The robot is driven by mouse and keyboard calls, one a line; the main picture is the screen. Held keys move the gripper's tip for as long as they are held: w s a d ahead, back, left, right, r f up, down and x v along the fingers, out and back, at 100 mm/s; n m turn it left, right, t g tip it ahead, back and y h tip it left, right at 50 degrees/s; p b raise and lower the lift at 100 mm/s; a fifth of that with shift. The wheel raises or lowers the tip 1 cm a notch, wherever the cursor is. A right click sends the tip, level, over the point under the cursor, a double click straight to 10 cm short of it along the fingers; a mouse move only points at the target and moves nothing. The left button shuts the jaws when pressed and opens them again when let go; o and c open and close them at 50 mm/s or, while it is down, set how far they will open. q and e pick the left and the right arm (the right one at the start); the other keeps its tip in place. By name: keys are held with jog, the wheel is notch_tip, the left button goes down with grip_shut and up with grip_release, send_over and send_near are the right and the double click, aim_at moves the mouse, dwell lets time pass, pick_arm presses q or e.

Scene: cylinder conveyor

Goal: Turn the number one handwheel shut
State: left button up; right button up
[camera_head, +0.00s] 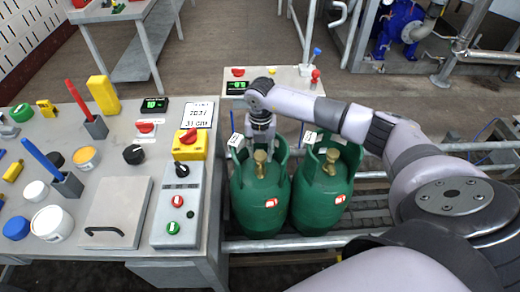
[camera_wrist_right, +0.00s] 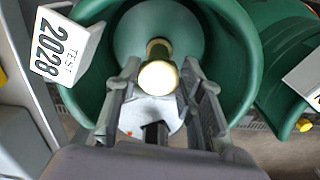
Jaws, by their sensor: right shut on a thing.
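Two green gas cylinders stand side by side, the left one (camera_head: 262,205) and the right one (camera_head: 320,202). Each has a brass valve inside its collar. My right gripper (camera_head: 262,135) reaches down into the left cylinder's collar. In the right wrist view its two fingers (camera_wrist_right: 160,72) stand on either side of a round, pale-topped brass handwheel (camera_wrist_right: 158,78) and are shut on it. The fingers partly cover the wheel's sides. No number shows on the wheel itself. My left gripper is not in view.
A white tag reading "TEST 2028" (camera_wrist_right: 58,47) hangs at the collar. A grey bench (camera_head: 120,190) at the left carries a switch box (camera_head: 180,205), pens, pots and displays. A metal rail (camera_head: 290,242) runs before the cylinders. A small panel (camera_head: 285,75) stands behind them.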

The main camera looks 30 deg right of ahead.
aim_at(261, 155)
jog(key=m+p, duration=0.1)
jog(key=m, duration=0.3)
jog(key=shift+s+d+r, duration=0.1)
jog(key=shift+m+p, duration=0.55)
jog(key=shift+m, duration=1.25)
jog(key=o, duration=1.2)
jog(key=shift+c, duration=0.2)
notch_tip(261, 155, up, 12)
